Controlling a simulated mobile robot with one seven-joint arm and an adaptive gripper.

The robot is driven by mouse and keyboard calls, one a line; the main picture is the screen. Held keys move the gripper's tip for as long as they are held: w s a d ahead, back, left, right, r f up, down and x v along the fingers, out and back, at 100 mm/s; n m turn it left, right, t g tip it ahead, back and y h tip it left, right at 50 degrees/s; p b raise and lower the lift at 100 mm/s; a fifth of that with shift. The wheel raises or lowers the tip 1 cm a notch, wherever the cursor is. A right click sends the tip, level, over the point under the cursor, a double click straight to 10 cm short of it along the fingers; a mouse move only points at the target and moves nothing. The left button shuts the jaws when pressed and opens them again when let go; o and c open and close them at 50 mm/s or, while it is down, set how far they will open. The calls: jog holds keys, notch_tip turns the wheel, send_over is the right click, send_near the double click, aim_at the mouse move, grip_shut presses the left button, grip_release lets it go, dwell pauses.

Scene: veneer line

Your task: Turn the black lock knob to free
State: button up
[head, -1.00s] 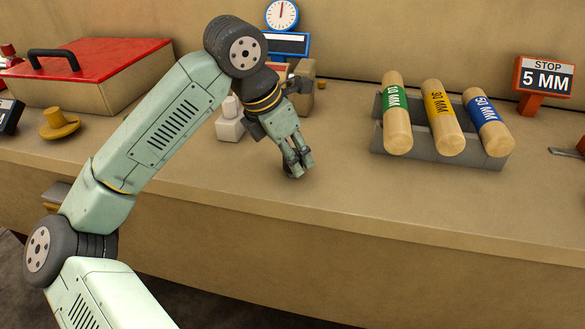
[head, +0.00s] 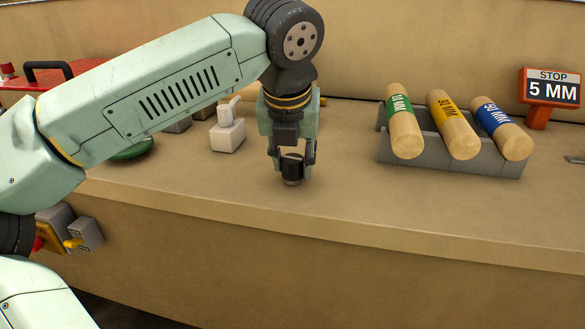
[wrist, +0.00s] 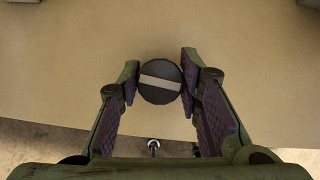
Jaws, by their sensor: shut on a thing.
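The black lock knob (head: 292,169) stands on the bench top near its front edge. In the wrist view the knob (wrist: 160,82) shows from above as a dark round disc with a pale bar across its top, tilted slightly down to the right. My gripper (head: 292,160) points straight down over the knob with a finger on each side. In the wrist view my gripper (wrist: 160,85) is shut on the knob, the fingers at its left and right sides. No free or locked marking is legible around the knob.
A grey rack (head: 450,160) with several labelled wooden rolls stands to the right. A "STOP 5 MM" sign (head: 552,90) is behind it. A white block (head: 228,135) and a green round thing (head: 132,150) are to the left. A grey and yellow box (head: 75,235) sits on the bench front.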

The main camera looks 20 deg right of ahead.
jog(key=shift+n+b, duration=0.3)
jog(key=shift+n, duration=0.3)
jog(key=shift+y, duration=0.3)
jog(key=o, duration=1.1)
jog(key=shift+o, duration=0.2)
jog(key=v, duration=1.2)
jog(key=shift+s, duration=0.15)
